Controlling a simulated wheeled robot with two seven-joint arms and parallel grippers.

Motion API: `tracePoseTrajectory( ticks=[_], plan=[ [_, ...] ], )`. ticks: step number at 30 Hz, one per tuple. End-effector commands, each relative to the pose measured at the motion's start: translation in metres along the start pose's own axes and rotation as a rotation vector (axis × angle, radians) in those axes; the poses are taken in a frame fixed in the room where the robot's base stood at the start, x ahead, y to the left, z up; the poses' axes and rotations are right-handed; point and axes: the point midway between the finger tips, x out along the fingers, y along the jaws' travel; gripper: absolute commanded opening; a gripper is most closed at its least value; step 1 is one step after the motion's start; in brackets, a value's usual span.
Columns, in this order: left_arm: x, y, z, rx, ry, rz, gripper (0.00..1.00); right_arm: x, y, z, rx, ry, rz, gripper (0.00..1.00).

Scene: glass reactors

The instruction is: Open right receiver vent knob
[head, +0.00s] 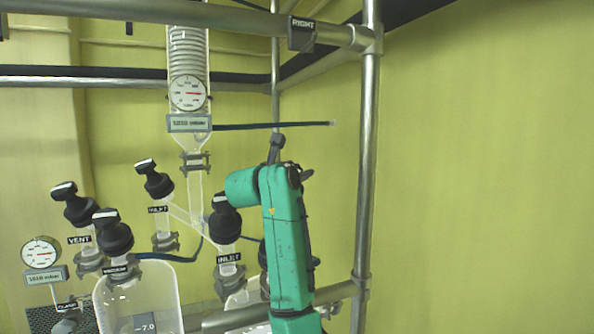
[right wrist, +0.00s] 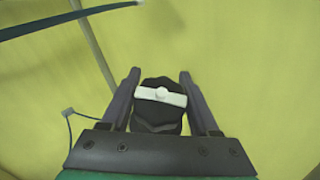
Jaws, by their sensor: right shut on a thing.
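In the right wrist view, a black knob (right wrist: 158,118) with a white bar handle across its top sits between the two fingers of my right gripper (right wrist: 160,82). The fingers are shut on the knob, one at each side. The white bar lies nearly level in that view. In the head view my green right arm (head: 287,240) stands in front of the right-hand vessel and hides most of the gripper and the held knob. No label on the held knob is readable. My left gripper is not in view.
Black-capped knobs labelled INLET (head: 227,220), another INLET (head: 155,182) and VENT (head: 76,207) stand to the left of the arm. A steel post (head: 367,150) rises close to its right. A thin dark hose (head: 270,126) sticks out above. The yellow wall beyond is bare.

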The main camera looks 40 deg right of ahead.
Motion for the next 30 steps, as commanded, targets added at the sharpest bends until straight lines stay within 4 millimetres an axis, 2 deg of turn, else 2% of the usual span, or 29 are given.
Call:
tracePoseTrajectory(
  ticks=[8,21,30],
  plan=[
    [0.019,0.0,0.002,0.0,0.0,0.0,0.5,-0.001,0.001,-0.003,-0.029,-0.004,0.078,0.06],
    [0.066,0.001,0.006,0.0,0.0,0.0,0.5,-0.003,0.008,-0.002,-0.152,-0.008,0.348,0.06],
    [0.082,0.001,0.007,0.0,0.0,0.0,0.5,-0.004,0.013,0.0,-0.211,-0.007,0.47,0.06]
  ],
)
